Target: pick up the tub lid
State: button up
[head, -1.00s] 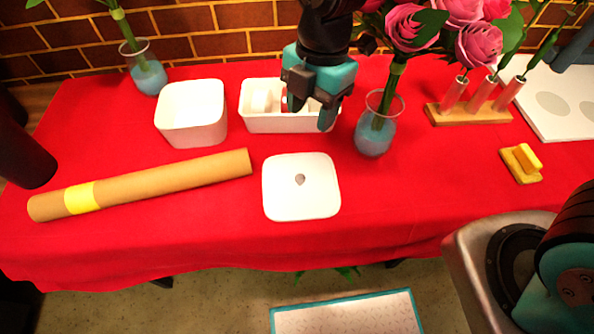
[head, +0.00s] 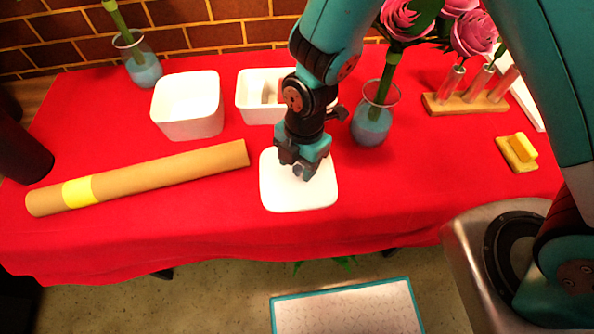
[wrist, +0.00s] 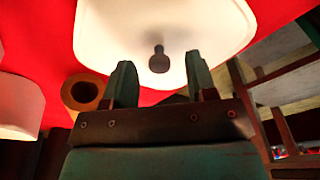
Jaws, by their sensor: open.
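The tub lid (head: 300,196) is a white rounded square lying flat on the red cloth, in front of the white box. My gripper (head: 303,172) is over the lid's knob, with its jaws open. In the wrist view the lid (wrist: 208,25) fills the top, and its small grey knob (wrist: 159,60) shows between the two open fingers of my gripper (wrist: 160,82). The fingers appear apart from the knob. In the head view the gripper hides most of the knob. The open white tub (head: 188,107) stands at the back left.
A cardboard tube (head: 150,178) with a yellow band lies left of the lid. A white rectangular box (head: 258,97) and a glass vase (head: 372,122) with a rose stand behind it. A yellow-handled block (head: 518,152) lies at right. The cloth in front of the lid is clear.

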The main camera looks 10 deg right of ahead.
jog(key=shift+f, duration=0.55)
grip_shut()
jog(key=shift+r, duration=0.15)
